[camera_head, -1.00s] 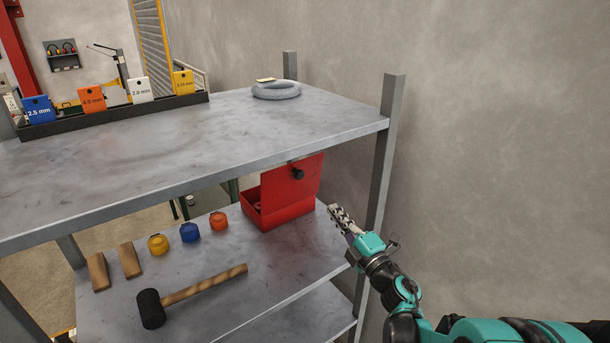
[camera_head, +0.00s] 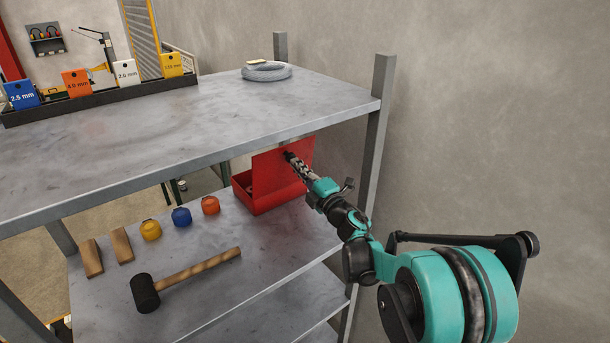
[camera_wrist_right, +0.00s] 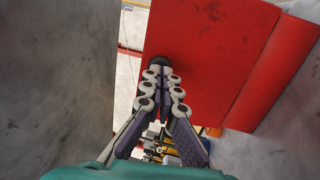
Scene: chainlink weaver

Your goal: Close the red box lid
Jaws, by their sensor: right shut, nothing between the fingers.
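The red box (camera_head: 268,202) stands on the middle shelf, under the upper shelf. The gripper hides part of the lid in the head view. My left gripper is not in view.
The upper shelf (camera_head: 200,115) overhangs the box, and a shelf post (camera_head: 375,140) stands right of it. On the middle shelf are orange (camera_head: 210,205), blue (camera_head: 181,217) and yellow (camera_head: 150,230) pots, wooden blocks (camera_head: 122,245) and a mallet (camera_head: 200,270).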

